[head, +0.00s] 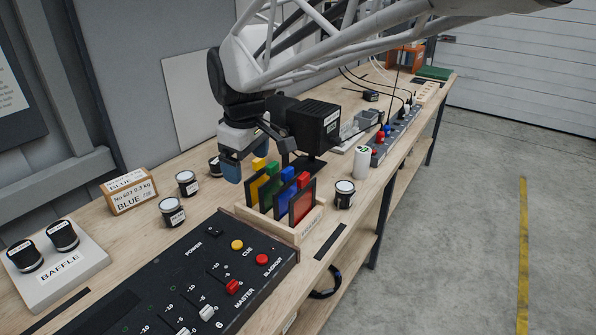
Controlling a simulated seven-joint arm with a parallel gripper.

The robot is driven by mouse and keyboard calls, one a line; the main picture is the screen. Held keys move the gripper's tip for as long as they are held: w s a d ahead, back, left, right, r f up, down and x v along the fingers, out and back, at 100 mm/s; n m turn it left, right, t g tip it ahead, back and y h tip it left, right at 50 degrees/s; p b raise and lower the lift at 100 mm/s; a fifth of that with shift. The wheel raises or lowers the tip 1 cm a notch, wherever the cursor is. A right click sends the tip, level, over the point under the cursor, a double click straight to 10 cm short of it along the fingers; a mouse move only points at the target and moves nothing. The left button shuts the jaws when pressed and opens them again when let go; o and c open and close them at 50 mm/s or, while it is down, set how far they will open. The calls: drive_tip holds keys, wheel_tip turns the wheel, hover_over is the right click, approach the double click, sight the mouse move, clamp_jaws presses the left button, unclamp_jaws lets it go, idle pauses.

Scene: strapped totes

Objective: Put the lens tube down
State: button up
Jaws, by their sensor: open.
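Several short black cylinders with white tops and labels stand on the bench; I cannot tell for sure which is the lens tube. One cylinder (172,211) and another cylinder (187,184) stand left of the filter rack, and a third cylinder (214,167) is close to my gripper, partly hidden. One more cylinder (345,194) stands right of the rack. My gripper (257,160) is open above the bench, behind and left of the rack. I see nothing held between its fingers, though the arm hides part of this area.
A wooden rack (267,229) holds yellow, green, blue and red filters. A black console (160,285) fills the front. A grey BAFFLE block (60,267) holds two black cylinders. A wooden box (130,192) and a white cylinder (361,162) stand on the bench.

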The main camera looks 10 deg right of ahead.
drive_tip(key=s+d+f+m, duration=0.3)
drive_tip(key=s+d+m, duration=0.2)
drive_tip(key=s+d, duration=0.3)
drive_tip(key=s+d+f+m+t, duration=0.1)
drive_tip(key=s+d+f+m, duration=0.3)
drive_tip(key=s+d, duration=0.5)
drive_tip(key=s+m, duration=0.1)
drive_tip(key=s, duration=0.3)
drive_tip(key=shift+s+m+h, duration=0.3)
drive_tip(key=shift+s, duration=0.05)
idle(2.8)
drive_tip(key=n+t+y, duration=0.3)
drive_tip(key=n+t, duration=0.4)
drive_tip(key=t, duration=0.2)
hover_over(353, 196)
drive_tip(key=s+d, duration=0.3)
wheel_tip(353, 196, down, 9)
drive_tip(key=f+y, duration=0.2)
drive_tip(key=f+n+g+y, duration=0.1)
drive_tip(key=f+y, duration=0.1)
drive_tip(key=f+n+y, duration=0.1)
drive_tip(key=f, duration=0.2)
drive_tip(key=shift+w+d+g+y, duration=0.1)
drive_tip(key=shift+d+g+y, duration=0.2)
drive_tip(key=shift+y, duration=0.1)
drive_tip(key=shift+s+f+g+y, duration=0.3)
drive_tip(key=shift+s+f+y, duration=0.05)
drive_tip(key=shift+f+y, duration=0.25)
